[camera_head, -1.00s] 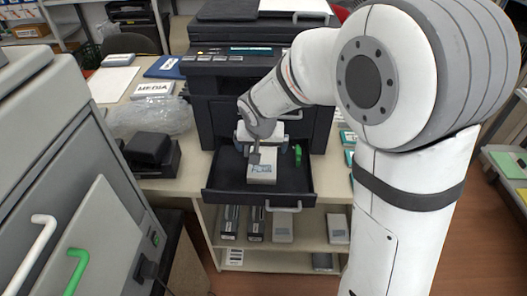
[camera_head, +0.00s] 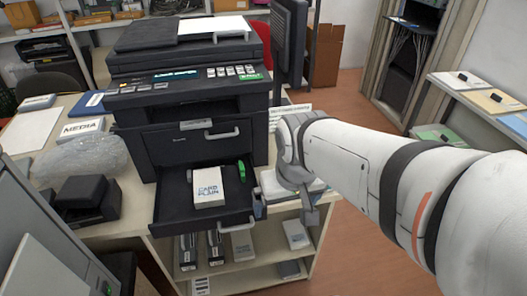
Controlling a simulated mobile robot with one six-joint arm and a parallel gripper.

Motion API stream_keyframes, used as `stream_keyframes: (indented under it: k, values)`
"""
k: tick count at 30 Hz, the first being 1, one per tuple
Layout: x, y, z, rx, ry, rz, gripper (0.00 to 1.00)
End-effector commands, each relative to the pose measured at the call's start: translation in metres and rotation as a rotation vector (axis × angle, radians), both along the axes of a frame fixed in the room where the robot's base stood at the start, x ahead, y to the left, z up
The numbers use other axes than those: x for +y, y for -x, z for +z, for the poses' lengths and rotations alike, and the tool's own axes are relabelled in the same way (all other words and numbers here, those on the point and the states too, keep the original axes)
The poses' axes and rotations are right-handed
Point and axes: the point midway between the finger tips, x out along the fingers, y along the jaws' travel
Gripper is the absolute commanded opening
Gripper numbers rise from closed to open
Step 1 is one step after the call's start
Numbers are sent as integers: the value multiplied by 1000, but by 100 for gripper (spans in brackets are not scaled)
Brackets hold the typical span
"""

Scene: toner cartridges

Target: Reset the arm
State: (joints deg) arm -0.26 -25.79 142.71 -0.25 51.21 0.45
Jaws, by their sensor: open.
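My gripper (camera_head: 285,212) is at the end of my white arm, just right of the open printer drawer. Its jaws point down and are apart, with nothing seen between them. Part of it is hidden behind my wrist. The open black drawer (camera_head: 165,208) juts from the front of the printer (camera_head: 165,155). A white box marked "CARD PLAIN" (camera_head: 208,188) stands in the drawer, apart from my gripper. A green lever (camera_head: 241,170) shows at the drawer's right side.
A shelf below the drawer holds dark cartridges (camera_head: 187,252) and pale boxes (camera_head: 297,235). A "MEDIA" box (camera_head: 82,127) and a plastic bag (camera_head: 80,158) lie on the left of the table. A dark monitor (camera_head: 288,45) stands behind. Floor is open at right.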

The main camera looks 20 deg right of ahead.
Motion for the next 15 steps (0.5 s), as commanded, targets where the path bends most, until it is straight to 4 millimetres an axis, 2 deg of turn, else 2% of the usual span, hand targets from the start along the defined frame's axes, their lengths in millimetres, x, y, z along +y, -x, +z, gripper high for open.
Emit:
stream_keyframes:
  k: [13,15]
  values:
    - [-1,4,0,2,-3,3,100]
    - [-1,4,17,-2,-1,3,100]
